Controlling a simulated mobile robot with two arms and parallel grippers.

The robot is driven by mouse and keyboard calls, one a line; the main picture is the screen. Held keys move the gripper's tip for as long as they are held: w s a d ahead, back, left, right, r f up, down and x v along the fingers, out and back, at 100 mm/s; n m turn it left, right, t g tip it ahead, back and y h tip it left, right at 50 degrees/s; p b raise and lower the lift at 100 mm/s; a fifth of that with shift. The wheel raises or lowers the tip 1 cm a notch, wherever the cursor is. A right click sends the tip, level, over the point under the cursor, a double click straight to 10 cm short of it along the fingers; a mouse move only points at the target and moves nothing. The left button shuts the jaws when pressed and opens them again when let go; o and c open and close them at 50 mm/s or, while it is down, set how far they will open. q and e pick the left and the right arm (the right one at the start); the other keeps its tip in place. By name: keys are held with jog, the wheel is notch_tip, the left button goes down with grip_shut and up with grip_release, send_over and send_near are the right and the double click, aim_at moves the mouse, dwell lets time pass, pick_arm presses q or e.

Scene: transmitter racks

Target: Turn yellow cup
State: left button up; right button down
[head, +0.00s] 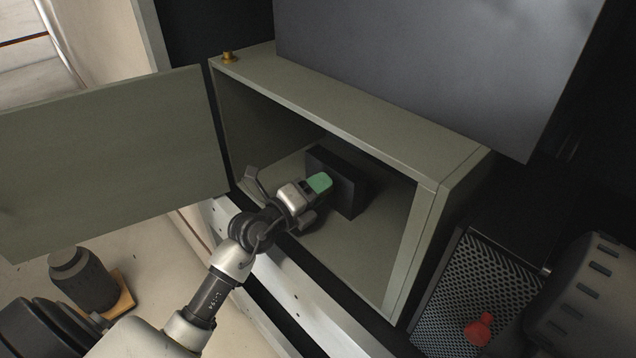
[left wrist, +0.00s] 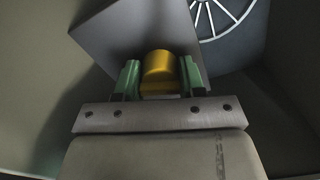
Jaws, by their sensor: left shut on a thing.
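The yellow cup (left wrist: 158,70) shows in the left wrist view as a short, rounded yellow piece between the two green finger pads. My left gripper (head: 318,184) reaches into an open grey-green cabinet (head: 350,112) in the head view, up against a dark box (head: 347,187) inside it. It is shut on the yellow cup, with one pad on each side; its pads also show in the left wrist view (left wrist: 160,83). The cup sits in front of the box's grey face (left wrist: 115,35). In the head view the gripper hides the cup. My right gripper is not in view.
The cabinet door (head: 110,160) stands open to the left. The cabinet's walls and front edge are close around my left arm. A brass knob (head: 228,57) sits on the cabinet's top corner. A red knob (head: 480,328) and perforated panel (head: 470,285) are at lower right.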

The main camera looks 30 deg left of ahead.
pick_arm(q)
jog(key=m+p, duration=0.1)
jog(key=m, duration=0.2)
jog(key=shift+m+p, duration=0.3)
jog(key=shift+p, duration=0.05)
jog(key=m+p, duration=0.1)
jog(key=m, duration=0.2)
jog(key=shift+m, duration=0.3)
jog(key=m+p, duration=0.1)
jog(key=m, duration=0.3)
jog(key=shift+m, duration=0.3)
jog(key=m, duration=0.4)
jog(key=shift+m+p, duration=0.3)
jog(key=m, duration=0.4)
jog(key=shift+m, duration=0.3)
jog(key=m, duration=0.4)
jog(key=shift+f+m, duration=0.1)
jog(key=shift+m, duration=0.2)
jog(key=m, duration=0.3)
jog(key=m+b, duration=0.1)
jog(key=m, duration=0.3)
jog(key=shift+m, duration=0.4)
